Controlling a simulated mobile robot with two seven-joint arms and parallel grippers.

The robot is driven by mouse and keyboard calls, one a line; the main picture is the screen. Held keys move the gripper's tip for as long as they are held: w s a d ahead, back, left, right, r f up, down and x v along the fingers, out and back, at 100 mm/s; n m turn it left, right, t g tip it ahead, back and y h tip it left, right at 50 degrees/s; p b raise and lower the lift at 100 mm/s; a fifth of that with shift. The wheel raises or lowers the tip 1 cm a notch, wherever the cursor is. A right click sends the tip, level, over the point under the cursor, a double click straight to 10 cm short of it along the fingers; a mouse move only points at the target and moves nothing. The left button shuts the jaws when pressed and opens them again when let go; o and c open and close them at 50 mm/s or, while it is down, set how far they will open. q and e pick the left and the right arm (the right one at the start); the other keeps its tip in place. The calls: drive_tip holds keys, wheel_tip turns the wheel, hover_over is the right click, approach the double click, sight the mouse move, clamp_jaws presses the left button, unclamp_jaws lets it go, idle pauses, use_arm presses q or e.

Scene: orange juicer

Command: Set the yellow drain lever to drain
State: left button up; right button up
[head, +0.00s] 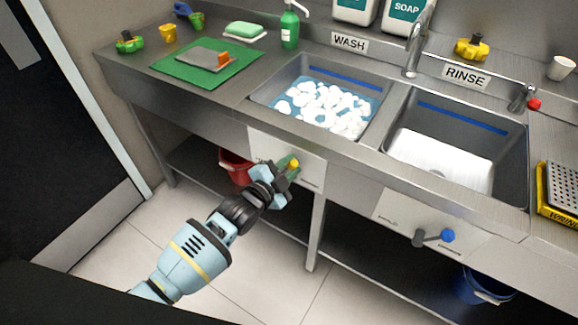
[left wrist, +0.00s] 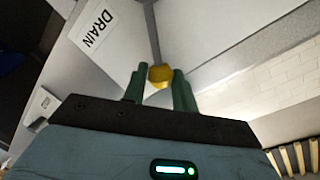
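The yellow drain lever's knob (head: 295,163) shows at the panel below the WASH sink in the head view. In the left wrist view the yellow knob (left wrist: 161,75) sits at the end of a grey rod that runs up the picture. My left gripper (head: 287,168) is at the lever, with its green fingers (left wrist: 160,85) on either side of the knob. A DRAIN label (left wrist: 94,24) is on the panel, up and left of the knob. My right gripper is out of view.
The WASH sink (head: 262,95) holds blue water with white foam. The RINSE sink (head: 510,150) has its own blue-knobbed lever (head: 447,235) below. A red bucket (head: 235,165) stands behind my arm and a blue bucket (head: 485,288) at lower right. The floor in front is clear.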

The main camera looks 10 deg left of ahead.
use_arm(q)
drive_tip(key=o, duration=0.4)
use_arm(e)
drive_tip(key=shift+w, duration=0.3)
use_arm(q)
drive_tip(key=shift+s+a, duration=0.25)
drive_tip(key=shift+s, duration=0.3)
drive_tip(key=v, duration=0.6)
drive_tip(key=shift+s, duration=0.3)
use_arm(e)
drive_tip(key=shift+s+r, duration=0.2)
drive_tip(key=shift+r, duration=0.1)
use_arm(q)
drive_tip(key=shift+a+r, duration=0.1)
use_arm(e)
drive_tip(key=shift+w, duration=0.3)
